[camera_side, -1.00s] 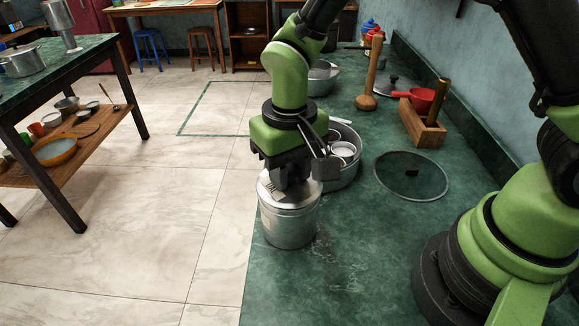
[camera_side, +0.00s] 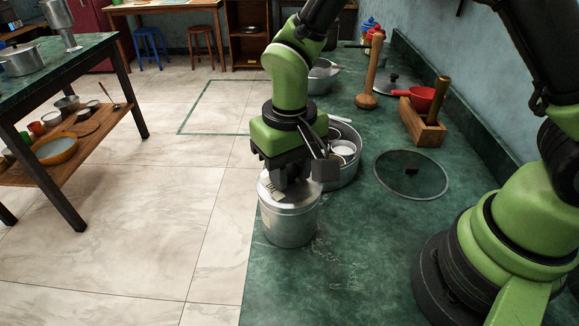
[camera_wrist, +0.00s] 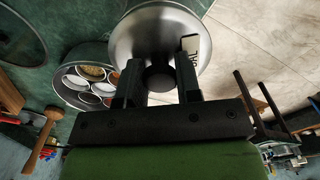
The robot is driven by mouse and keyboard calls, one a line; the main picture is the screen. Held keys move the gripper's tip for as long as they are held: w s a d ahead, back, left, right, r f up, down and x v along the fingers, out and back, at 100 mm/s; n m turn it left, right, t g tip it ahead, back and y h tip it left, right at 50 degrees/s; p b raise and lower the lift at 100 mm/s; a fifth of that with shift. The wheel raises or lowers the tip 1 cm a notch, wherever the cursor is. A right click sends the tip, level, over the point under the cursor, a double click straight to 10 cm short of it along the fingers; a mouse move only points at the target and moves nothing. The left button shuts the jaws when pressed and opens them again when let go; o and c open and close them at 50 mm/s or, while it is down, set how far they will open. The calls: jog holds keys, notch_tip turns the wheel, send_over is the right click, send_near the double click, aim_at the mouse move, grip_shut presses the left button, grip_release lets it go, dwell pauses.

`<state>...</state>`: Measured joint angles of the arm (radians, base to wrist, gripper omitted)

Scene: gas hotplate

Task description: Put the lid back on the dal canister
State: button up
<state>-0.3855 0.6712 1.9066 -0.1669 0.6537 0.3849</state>
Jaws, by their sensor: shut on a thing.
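The metal dal canister (camera_side: 289,226) stands upright at the left edge of the green counter in the side view. Its silvery lid (camera_side: 303,197) is on or right at the canister's mouth; I cannot tell whether it is fully seated. My gripper (camera_side: 287,184) points down over the lid. In the wrist view, my gripper (camera_wrist: 161,84) has its two dark fingers on either side of the lid's dark knob (camera_wrist: 159,76), shut on it. The round lid (camera_wrist: 138,41) covers the canister's mouth there, with a small label near the right finger.
A round spice tin with small cups (camera_side: 345,172) stands close behind the canister. A glass lid (camera_side: 411,183) lies flat to the right. A wooden block (camera_side: 422,128) and a red pan (camera_side: 421,98) stand beyond it. The counter in front of the canister is clear.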

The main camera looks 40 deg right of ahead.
jog(key=o, duration=1.5)
jog(key=shift+r, duration=3.5)
grip_shut()
jog(key=shift+f, duration=0.2)
